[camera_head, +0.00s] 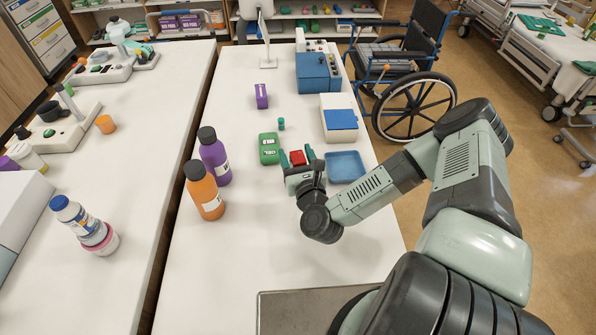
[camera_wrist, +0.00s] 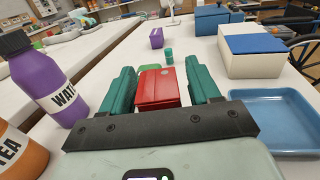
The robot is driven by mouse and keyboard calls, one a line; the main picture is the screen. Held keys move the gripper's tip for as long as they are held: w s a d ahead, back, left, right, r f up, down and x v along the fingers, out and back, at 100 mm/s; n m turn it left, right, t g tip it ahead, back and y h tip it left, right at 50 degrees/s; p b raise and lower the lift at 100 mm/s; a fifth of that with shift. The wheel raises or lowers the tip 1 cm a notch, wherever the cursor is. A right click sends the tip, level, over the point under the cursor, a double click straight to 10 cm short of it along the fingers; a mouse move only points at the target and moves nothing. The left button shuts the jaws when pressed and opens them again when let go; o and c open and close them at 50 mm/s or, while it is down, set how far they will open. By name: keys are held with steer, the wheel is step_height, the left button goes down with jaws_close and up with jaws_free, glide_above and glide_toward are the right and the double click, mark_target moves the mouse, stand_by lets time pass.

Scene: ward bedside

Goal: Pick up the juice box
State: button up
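A small red box (camera_head: 297,158), which I take to be the juice box, is on the white table just ahead of my gripper (camera_head: 297,157). In the wrist view the red box (camera_wrist: 157,88) has a pale round spot on top and lies between the two green fingers of my gripper (camera_wrist: 160,88). The left finger is very close to it; a narrow gap shows at the right finger. The fingers are apart and do not look closed on it. The box's near lower part is partly hidden by the gripper's dark crosspiece.
A green box (camera_head: 269,148) stands just left of the gripper, a blue tray (camera_head: 346,167) just right. A purple bottle (camera_head: 214,158) and an orange bottle (camera_head: 204,192) stand further left. A purple box (camera_head: 261,96) and a white bin (camera_head: 337,105) with blue lid stand beyond.

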steer(key=c, duration=1)
steer(key=shift+o, duration=0.2)
steer(key=shift+r, duration=0.1)
